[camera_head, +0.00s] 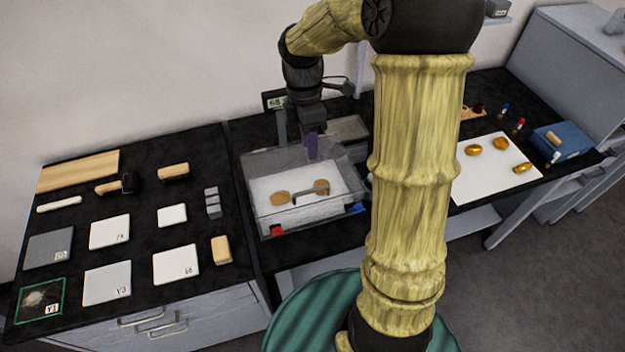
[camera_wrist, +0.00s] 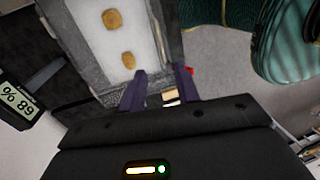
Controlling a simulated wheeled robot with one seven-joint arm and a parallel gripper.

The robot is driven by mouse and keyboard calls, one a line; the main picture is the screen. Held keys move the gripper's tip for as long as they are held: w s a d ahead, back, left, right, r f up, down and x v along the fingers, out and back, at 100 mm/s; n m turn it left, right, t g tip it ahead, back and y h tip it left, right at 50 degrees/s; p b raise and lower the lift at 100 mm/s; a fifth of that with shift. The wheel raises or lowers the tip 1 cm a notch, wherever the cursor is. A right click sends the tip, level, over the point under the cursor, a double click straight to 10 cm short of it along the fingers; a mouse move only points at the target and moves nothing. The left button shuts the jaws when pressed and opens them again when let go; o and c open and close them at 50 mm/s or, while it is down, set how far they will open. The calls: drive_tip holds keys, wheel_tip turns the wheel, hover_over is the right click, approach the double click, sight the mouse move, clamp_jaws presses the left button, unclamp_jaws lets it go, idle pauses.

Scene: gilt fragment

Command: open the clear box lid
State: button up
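The clear box (camera_head: 262,213) stands on the black bench, with two brownish-gold pieces (camera_head: 281,198) on a white bed inside. Its transparent lid (camera_head: 265,165) is hard to make out, and I cannot tell whether it is fully shut. A grey bar handle (camera_head: 311,191) shows over the box's front half. My gripper (camera_head: 312,150) points down over the box's back part, away from the handle. In the wrist view my gripper (camera_wrist: 163,85) has its two purple fingers apart, with the box's edge (camera_wrist: 175,50) near them. I see nothing clearly held.
A small display (camera_head: 274,100) stands behind the box. A red block (camera_head: 277,231) and a blue one (camera_head: 356,208) sit at the box's front. Tiles and wooden blocks (camera_head: 221,250) lie to the left. Gold pieces (camera_head: 473,149) lie on a white sheet (camera_head: 490,180) at right.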

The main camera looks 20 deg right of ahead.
hover_over(313, 196)
wheel_tip(313, 196, down, 12)
drive_tip(key=shift+r+p, duration=0.1)
drive_tip(key=shift+p, duration=0.35)
clamp_jaws()
